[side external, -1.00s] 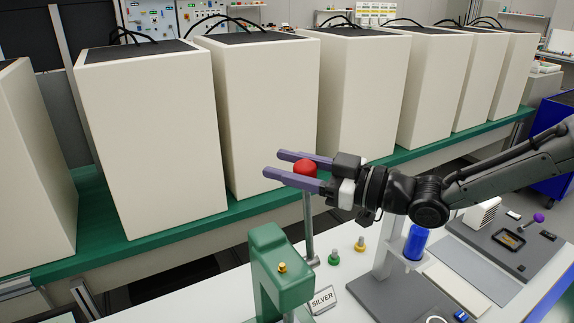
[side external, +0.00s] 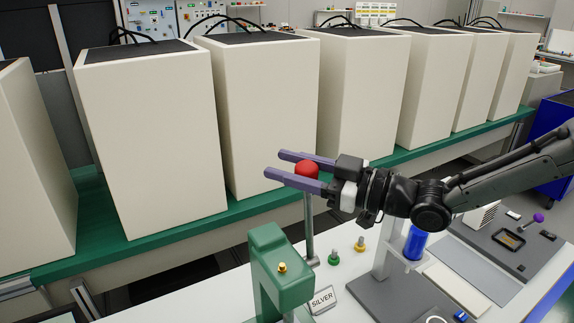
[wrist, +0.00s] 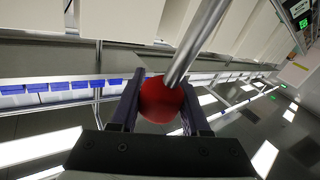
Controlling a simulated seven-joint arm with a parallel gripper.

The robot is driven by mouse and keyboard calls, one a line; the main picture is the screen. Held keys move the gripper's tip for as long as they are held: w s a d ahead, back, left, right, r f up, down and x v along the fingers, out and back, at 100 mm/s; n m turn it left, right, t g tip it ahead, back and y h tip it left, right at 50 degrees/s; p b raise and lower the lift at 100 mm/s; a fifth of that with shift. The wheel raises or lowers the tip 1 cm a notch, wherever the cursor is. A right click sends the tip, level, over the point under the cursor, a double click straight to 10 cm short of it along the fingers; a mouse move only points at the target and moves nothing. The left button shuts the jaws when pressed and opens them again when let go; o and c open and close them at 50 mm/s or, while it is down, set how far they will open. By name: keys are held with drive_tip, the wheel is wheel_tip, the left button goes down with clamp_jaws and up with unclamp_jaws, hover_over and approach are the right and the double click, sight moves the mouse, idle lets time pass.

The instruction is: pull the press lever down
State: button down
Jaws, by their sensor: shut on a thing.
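The press lever is a grey metal rod (side external: 308,225) with a red knob (side external: 307,169) on top. It stands nearly upright beside the green press body (side external: 281,262). My gripper (side external: 283,170) reaches in from the right, its two purple fingers on either side of the red knob. In the wrist view the red knob (wrist: 160,101) sits between the fingers, and the rod (wrist: 194,42) runs up and away from it. My gripper is shut on the knob.
A blue cylinder (side external: 415,243) is below my arm. Tall cream cabinets (side external: 265,115) line the green bench behind.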

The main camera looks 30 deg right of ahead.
drive_tip(key=s+f+n+t+y, duration=0.1)
drive_tip(key=s+f, duration=0.1)
drive_tip(key=s, duration=0.7)
drive_tip(key=s+f+n+t+y, duration=0.1)
drive_tip(key=s+f+n+y, duration=0.1)
drive_tip(key=s, duration=0.8)
drive_tip(key=shift+f+t, duration=0.35)
drive_tip(key=shift+t, duration=0.05)
drive_tip(key=shift+c, duration=1.9)
unclamp_jaws()
drive_tip(key=shift+w+f, duration=0.2)
